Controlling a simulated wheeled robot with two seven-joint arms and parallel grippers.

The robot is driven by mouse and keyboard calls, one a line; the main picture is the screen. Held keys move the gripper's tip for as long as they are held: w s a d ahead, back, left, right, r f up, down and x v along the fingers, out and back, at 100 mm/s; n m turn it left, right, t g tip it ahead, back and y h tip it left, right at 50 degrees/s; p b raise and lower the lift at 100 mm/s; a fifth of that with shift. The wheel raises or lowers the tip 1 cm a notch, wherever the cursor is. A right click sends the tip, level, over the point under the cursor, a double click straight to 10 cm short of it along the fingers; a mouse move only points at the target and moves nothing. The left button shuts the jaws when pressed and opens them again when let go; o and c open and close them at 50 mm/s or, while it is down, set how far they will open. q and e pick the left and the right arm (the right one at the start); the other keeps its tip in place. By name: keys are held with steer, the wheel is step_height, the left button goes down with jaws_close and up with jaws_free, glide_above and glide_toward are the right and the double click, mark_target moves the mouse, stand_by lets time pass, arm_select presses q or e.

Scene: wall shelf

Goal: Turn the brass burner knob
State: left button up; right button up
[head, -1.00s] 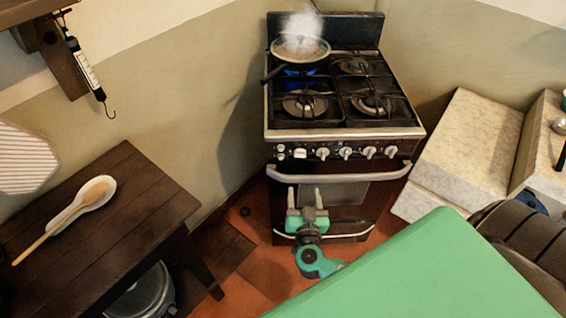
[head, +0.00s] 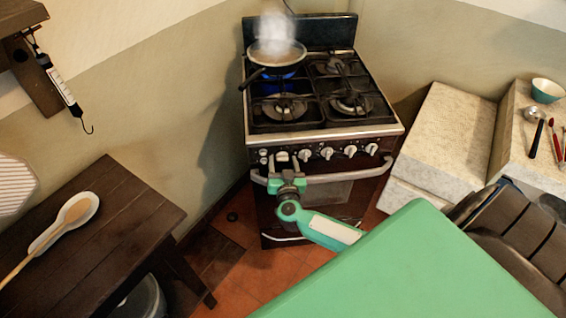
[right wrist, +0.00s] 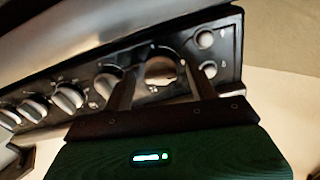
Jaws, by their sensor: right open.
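The burner knob (head: 282,156), paler and larger than the others, is at the left of the row of knobs on the stove's front panel. In the right wrist view the same knob (right wrist: 161,69) shows between the fingertips, its face partly in shadow. My right gripper (head: 283,164) is open in front of this knob, one finger on each side. Whether the fingers touch it I cannot tell. The right gripper also shows in the right wrist view (right wrist: 158,80). My left gripper is not in view.
Several silver knobs (head: 327,153) sit to the right on the panel. The oven handle (head: 345,176) runs just below. A steaming pan (head: 276,57) stands over a blue flame at back left. A dark wooden table (head: 130,205) is at left, a pale counter (head: 450,130) at right.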

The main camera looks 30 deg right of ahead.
steer(key=shift+w, duration=0.1)
steer(key=c, duration=1)
steer(key=shift+m, duration=0.3)
steer(key=shift+m+p, duration=0.7)
steer(key=shift+m, duration=0.3)
steer(key=m, duration=0.3)
steer(key=shift+m+p, duration=0.3)
steer(key=shift+p, duration=0.1)
steer(key=m+b, duration=0.1)
steer(key=m, duration=0.9)
steer(key=shift+b, duration=0.3)
